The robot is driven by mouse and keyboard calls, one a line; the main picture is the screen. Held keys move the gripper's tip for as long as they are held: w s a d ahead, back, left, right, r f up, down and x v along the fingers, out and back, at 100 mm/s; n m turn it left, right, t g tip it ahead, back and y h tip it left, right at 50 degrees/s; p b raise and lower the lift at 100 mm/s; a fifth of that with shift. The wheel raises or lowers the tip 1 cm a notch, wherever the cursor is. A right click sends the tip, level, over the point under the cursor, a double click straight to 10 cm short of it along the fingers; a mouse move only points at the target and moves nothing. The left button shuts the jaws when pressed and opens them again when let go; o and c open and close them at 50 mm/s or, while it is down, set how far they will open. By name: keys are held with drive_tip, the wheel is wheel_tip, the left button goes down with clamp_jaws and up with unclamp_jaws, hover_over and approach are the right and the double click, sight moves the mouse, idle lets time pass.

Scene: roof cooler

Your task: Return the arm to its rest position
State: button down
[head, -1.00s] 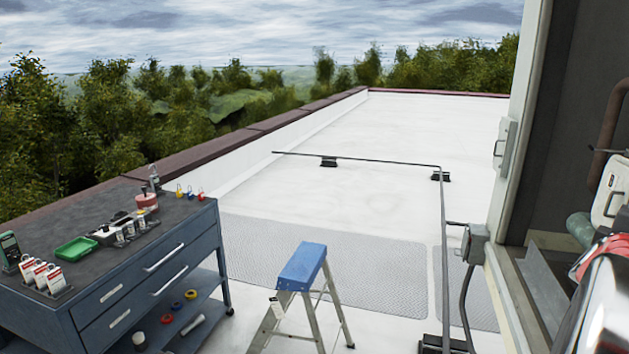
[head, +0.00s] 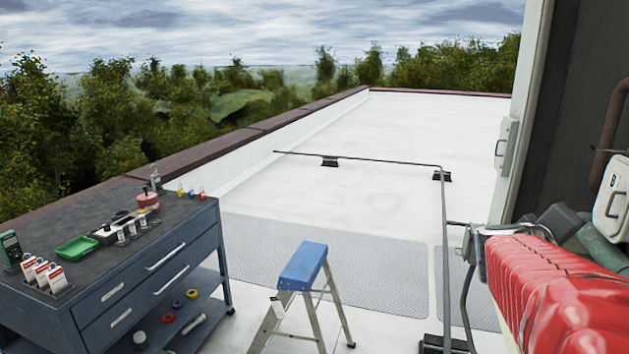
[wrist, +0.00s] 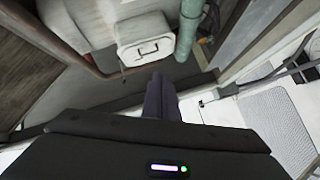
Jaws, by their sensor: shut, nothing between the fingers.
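My gripper (wrist: 158,90) shows in the wrist view as two dark fingers pressed together, pointing away from the camera. Nothing is between them. A white panel with a dark handle (wrist: 145,42) lies beyond the fingertips, with a visible gap in the picture. In the head view my arm, in a red sleeve (head: 560,285), reaches in from the lower right. A dark block (head: 560,221) at its far end seems to be part of my wrist or gripper; the fingers cannot be made out there.
The opened unit stands at the right, with a white handled panel (head: 611,200) and a teal pipe (wrist: 193,28). A thin conduit (head: 443,255) runs near my arm. The roof behind is open.

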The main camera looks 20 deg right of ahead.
drive_tip(key=s+a+f+y, duration=0.1)
drive_tip(key=a+f+y, duration=0.4)
drive_tip(key=a, duration=1)
drive_tip(key=s+a+f+n+t+y, duration=0.1)
drive_tip(key=a+f+y, duration=0.4)
drive_tip(key=a, duration=1.1)
drive_tip(key=a+f+n+t+y, duration=0.1)
drive_tip(key=a+f+y, duration=0.4)
drive_tip(key=a, duration=1)
wheel_tip(320, 180, down, 4)
drive_tip(key=shift+s+a+r+y, duration=0.2)
drive_tip(key=shift+s+a+y, duration=0.1)
drive_tip(key=shift+s+y, duration=0.1)
